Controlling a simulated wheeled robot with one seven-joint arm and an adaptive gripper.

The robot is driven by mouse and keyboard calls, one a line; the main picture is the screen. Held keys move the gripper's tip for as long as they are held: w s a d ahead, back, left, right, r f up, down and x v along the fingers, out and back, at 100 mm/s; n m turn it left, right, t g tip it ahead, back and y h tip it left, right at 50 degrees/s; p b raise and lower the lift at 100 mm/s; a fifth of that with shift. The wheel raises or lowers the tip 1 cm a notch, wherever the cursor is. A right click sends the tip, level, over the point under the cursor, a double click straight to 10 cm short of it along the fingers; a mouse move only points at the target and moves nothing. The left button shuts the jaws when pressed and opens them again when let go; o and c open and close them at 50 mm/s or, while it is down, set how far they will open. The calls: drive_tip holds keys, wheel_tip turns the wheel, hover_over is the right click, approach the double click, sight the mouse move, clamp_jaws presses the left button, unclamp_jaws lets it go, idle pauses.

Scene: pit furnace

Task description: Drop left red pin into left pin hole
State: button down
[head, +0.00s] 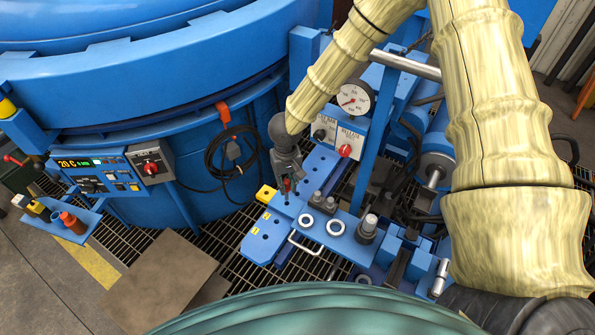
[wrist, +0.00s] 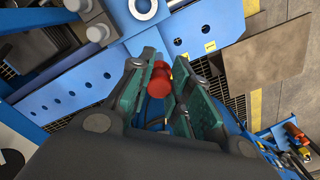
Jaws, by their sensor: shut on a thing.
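My gripper (head: 287,186) is shut on a red pin, low over the blue fixture. In the wrist view, the red pin (wrist: 158,80) shows its rounded end between the green-padded fingers (wrist: 158,92). In the head view only a small red part of it shows at the fingertips. A blue plate (head: 262,240) with dark holes and yellow labels lies in front of the gripper. The same kind of plate shows in the wrist view (wrist: 195,28). I cannot tell which hole is the left pin hole.
Grey cylindrical posts (head: 367,231) stand right of the ringed holes. A white handle (head: 305,245) crosses the fixture front. The big blue furnace (head: 150,85) stands behind left, with a control panel (head: 98,175). A gauge (head: 353,98) and a red-knob box (head: 347,146) stand behind the fixture.

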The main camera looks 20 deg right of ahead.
drive_tip(key=shift+m, duration=0.4)
drive_tip(key=shift+w+d+f+b, duration=0.15)
drive_tip(key=shift+w+f+b, duration=0.45)
drive_tip(key=shift+f+b, duration=1.1)
drive_tip(key=shift+w+d+f+b, duration=0.1)
drive_tip(key=shift+w+f+b, duration=0.6)
drive_tip(key=shift+f, duration=1.95)
drive_tip(key=shift+w+d+f+b, duration=0.15)
drive_tip(key=shift+w+f+b, duration=0.35)
drive_tip(key=shift+f+b, duration=1.25)
drive_tip(key=shift+f+p, duration=0.4)
drive_tip(key=c, duration=1.2)
unclamp_jaws()
drive_tip(key=shift+c, duration=0.2)
drive_tip(key=shift+r, duration=0.1)
wheel_tip(320, 180, up, 12)
